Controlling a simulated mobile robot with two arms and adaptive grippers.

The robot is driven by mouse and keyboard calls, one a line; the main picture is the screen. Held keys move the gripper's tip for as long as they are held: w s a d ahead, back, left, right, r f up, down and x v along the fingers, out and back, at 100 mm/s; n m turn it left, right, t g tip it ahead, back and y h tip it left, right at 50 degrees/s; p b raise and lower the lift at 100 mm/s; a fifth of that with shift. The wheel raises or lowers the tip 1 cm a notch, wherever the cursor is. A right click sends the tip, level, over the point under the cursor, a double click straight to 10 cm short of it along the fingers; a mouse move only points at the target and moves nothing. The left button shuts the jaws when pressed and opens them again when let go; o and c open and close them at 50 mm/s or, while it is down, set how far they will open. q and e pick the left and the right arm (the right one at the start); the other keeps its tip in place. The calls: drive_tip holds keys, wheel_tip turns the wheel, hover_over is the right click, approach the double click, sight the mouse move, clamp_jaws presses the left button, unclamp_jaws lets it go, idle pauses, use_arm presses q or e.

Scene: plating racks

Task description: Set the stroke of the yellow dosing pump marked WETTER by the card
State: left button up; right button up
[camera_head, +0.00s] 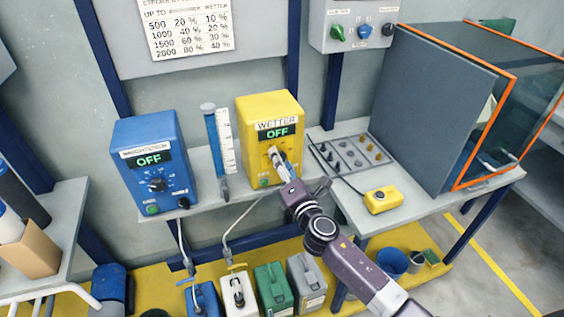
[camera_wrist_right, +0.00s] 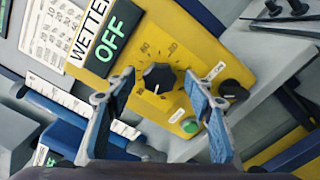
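The yellow dosing pump (camera_head: 260,108) stands on the rear shelf, its label reading WETTER and its display OFF. The wrist view shows its face (camera_wrist_right: 165,32) with a black dial knob (camera_wrist_right: 158,78), a green button (camera_wrist_right: 190,126) and a dark knob (camera_wrist_right: 233,90). My right gripper (camera_wrist_right: 174,72) is open, its fingers on either side of the dial knob; I cannot tell whether they touch it. In the head view my right gripper (camera_head: 277,158) covers the dial. The card (camera_head: 186,27) on the wall lists percentages for brightener and wetter by rows 500 to 2000. My left gripper is out of view.
A blue pump (camera_head: 143,130), also OFF, stands left, with a blue tube and scale (camera_head: 226,140) between the pumps. Right are a tray of small parts (camera_head: 350,152), a yellow button box (camera_head: 383,200) and an orange-edged glass enclosure (camera_head: 495,130). Several canisters (camera_head: 272,284) stand below.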

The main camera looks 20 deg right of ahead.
drive_tip(key=s, duration=1.2)
drive_tip(key=shift+d, duration=0.25)
drive_tip(key=s+d+f+m+g+h, duration=0.1)
drive_tip(key=s+d+f+m+g, duration=0.15)
drive_tip(key=f, duration=0.85)
drive_tip(key=s+d+f+m+g, duration=0.1)
drive_tip(key=s+f+m+g, duration=0.2)
drive_tip(key=f, duration=0.9)
drive_tip(key=s+d+f+m+g, duration=0.1)
drive_tip(key=s+f+m+g, duration=0.15)
drive_tip(key=s+f, duration=0.4)
drive_tip(key=s+d+f+m+g, duration=0.1)
drive_tip(key=s+f+m, duration=0.2)
drive_tip(key=f, duration=0.6)
drive_tip(key=s+f+m+g, duration=0.2)
drive_tip(key=s+f+m, duration=0.2)
drive_tip(key=s, duration=0.7)
drive_tip(key=s+a+f+m+g, duration=0.1)
drive_tip(key=s+f+m+g, duration=0.2)
drive_tip(key=s+f, duration=0.5)
drive_tip(key=s+a+f+m+g, duration=0.1)
drive_tip(key=s+f+m+g, duration=0.2)
drive_tip(key=s, duration=1)
wheel_tip(320, 180, down, 3)
drive_tip(key=shift+s+a+f+m, duration=0.15)
drive_tip(key=shift+s+a+m, duration=0.2)
drive_tip(key=shift+m, duration=0.45)
